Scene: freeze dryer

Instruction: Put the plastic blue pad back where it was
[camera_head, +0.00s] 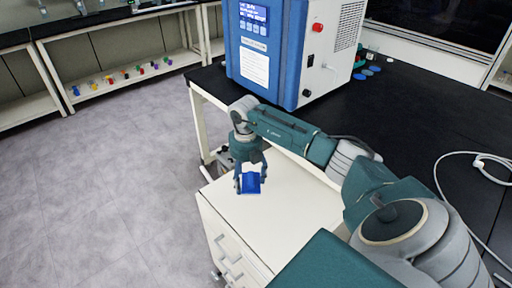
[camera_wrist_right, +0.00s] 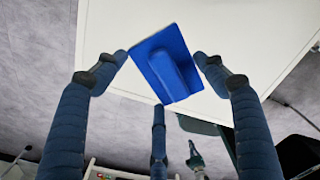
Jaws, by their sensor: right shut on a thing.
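The plastic blue pad (camera_head: 250,183) is a flat blue square with a raised ridge across it. It also shows in the right wrist view (camera_wrist_right: 173,62), tilted between my fingers. My right gripper (camera_head: 251,179) points down and is shut on the pad, over the left part of the white cabinet top (camera_head: 290,210). I cannot tell whether the pad touches that top. My left gripper is in neither view.
A blue and white freeze dryer (camera_head: 265,50) stands on the black bench (camera_head: 400,120) behind my right arm. Small blue discs (camera_head: 366,72) lie beside it. A white cable (camera_head: 450,165) lies at the right. A shelf (camera_head: 130,80) with small colored items stands at the back left.

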